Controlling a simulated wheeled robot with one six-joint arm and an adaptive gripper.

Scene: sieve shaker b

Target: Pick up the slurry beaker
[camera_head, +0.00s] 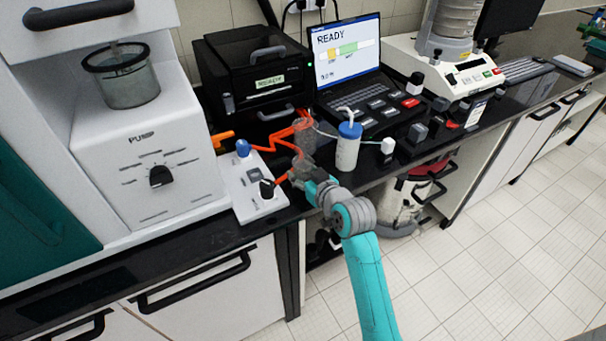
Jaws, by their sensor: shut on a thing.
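My gripper (301,166) is over the dark bench top, at the end of my teal and grey arm. It is shut on a small grey, see-through vessel (305,131), which looks like the slurry beaker. The vessel stands about upright among orange tubing, just beyond my gripper. The fingers blend with the grey behind them, and I cannot tell whether the vessel touches the bench.
A white bottle with a blue cap (347,147) stands close on the right. A white valve board (250,190) is on the left, beside the pump box (150,150) with a mesh-like container (125,80) on top. A black case (250,70) and a laptop (345,50) stand behind.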

